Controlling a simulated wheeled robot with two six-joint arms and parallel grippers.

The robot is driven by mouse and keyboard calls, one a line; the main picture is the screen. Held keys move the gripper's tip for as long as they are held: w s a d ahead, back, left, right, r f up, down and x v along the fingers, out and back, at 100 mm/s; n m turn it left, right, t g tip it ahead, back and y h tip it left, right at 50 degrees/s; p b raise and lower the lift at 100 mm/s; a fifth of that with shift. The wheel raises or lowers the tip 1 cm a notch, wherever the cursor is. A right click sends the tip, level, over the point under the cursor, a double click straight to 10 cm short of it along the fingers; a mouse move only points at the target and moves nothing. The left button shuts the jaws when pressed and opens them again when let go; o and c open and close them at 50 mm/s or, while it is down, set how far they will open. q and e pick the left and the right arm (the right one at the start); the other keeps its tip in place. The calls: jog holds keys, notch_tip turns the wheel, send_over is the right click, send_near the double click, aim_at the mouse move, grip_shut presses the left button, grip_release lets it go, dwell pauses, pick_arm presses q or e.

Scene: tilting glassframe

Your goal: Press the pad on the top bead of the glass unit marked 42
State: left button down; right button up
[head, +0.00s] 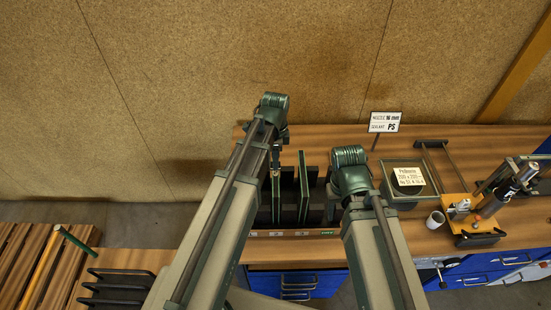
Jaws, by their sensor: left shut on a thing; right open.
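Upright glass units with green edges stand in a dark slotted rack, partly hidden by my arms. The marking 42 is not readable on either. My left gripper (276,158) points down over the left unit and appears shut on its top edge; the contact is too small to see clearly. My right gripper is hidden behind its own wrist, at the right side of the rack.
A mug (435,220) and a clamp-like tool (490,205) are farther right. The bench (445,246) has some free surface near its front. A board wall rises behind.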

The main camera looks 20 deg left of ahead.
pick_arm(q)
jog(key=shift+r+p, duration=2)
jog(key=shift+r, duration=0.25)
